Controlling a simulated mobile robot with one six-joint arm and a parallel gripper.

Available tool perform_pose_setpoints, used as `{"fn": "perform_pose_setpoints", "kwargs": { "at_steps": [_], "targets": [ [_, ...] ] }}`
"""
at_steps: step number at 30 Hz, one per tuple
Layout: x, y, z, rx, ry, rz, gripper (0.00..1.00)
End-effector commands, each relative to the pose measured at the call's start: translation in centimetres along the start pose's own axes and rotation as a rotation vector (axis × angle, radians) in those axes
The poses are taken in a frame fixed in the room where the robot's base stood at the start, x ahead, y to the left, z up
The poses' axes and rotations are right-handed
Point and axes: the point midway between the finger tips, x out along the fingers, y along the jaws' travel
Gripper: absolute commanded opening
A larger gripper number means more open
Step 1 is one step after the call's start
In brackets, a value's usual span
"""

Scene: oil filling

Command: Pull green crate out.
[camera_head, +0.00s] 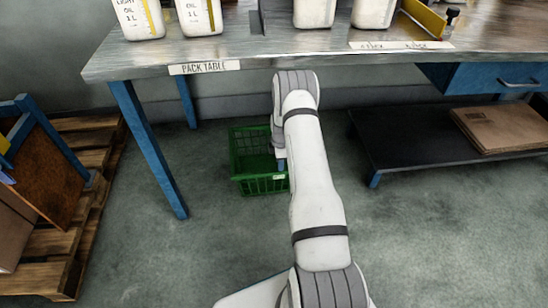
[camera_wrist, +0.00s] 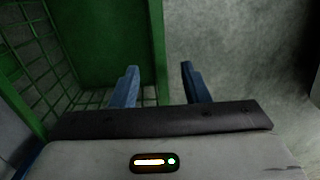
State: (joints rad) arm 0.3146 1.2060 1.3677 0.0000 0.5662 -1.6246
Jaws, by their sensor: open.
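The green crate (camera_head: 238,182) stands on the floor under the pack table, with mesh walls and an open top. My arm hides its right side in the head view. In the wrist view, the crate (camera_wrist: 157,40) fills the left half, with a solid wall's edge running down the middle. My gripper (camera_wrist: 160,70) is open. One blue finger is on the inner side of that wall edge and the other is outside over bare floor. I cannot tell whether either finger touches it. In the head view the gripper (camera_head: 281,163) is at the crate's right side, partly hidden.
The pack table (camera_head: 290,58) is overhead, with white bottles (camera_head: 139,18) on it and a blue leg (camera_head: 148,150) left of the crate. A low black shelf (camera_head: 420,145) stands at right, and a wooden pallet (camera_head: 85,215) at left. The floor in front of the crate is clear.

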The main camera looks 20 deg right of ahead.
Motion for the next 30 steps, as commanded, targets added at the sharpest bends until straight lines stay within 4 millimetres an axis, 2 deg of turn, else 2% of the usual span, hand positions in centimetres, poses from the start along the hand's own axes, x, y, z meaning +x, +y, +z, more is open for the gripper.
{"fn": "perform_pose_setpoints", "kwargs": {
  "at_steps": [8,11,24,30],
  "targets": [
    [0.1,0.0,-0.5,-0.007,0.000,-0.002,0.42],
    [0.7,-0.1,-0.6,-0.009,0.000,-0.002,0.42],
    [6.9,-0.1,-0.8,-0.011,0.000,-0.003,0.42],
    [7.8,0.0,-0.8,-0.012,0.000,-0.001,0.42]
  ]
}}
